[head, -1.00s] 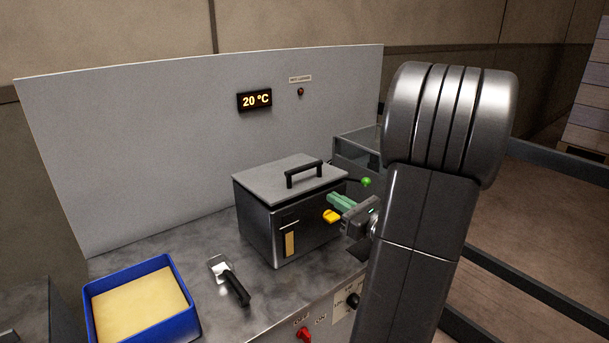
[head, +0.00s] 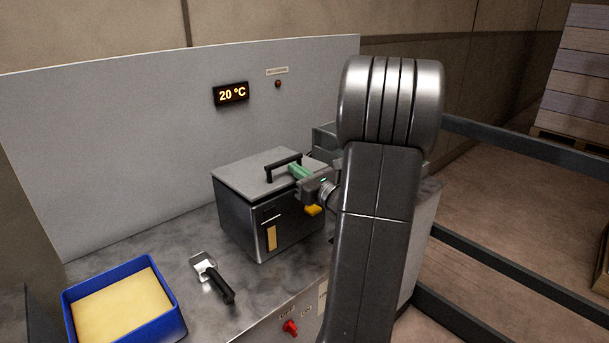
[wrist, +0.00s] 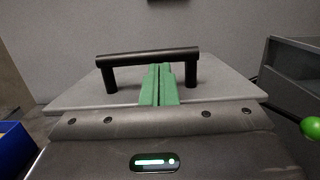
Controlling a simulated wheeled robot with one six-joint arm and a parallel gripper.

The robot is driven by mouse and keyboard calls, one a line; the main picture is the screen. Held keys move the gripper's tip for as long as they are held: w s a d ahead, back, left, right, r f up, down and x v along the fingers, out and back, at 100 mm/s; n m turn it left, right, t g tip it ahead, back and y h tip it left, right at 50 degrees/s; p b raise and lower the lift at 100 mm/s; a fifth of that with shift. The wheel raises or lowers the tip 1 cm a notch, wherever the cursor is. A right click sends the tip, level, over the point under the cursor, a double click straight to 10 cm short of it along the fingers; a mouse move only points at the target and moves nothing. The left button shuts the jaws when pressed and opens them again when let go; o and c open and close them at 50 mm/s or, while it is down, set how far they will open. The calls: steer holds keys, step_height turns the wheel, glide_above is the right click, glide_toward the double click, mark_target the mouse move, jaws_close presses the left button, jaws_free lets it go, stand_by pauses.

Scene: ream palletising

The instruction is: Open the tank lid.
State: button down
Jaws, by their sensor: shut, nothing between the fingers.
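The tank (head: 244,230) is a dark metal box on the bench, with a flat grey lid (head: 238,178) lying closed on it. A black bar handle (head: 283,165) stands on the lid; it also shows in the wrist view (wrist: 148,57). My gripper (head: 294,170) has green fingers and is at the handle's right side in the head view. In the wrist view the green fingers (wrist: 158,84) are together, in front of the handle bar and between its posts. Nothing shows between them. I cannot tell whether they touch the handle.
A blue tray (head: 168,325) with yellow contents and a black-handled tool (head: 222,287) are left of the tank. A red switch (head: 290,327) is on the bench front. A grey box (wrist: 296,75) with a green knob (wrist: 310,127) is at the right.

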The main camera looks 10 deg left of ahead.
steer(key=shift+r, duration=0.15)
steer(key=shift+r+p, duration=0.2)
steer(key=shift+p, duration=0.3)
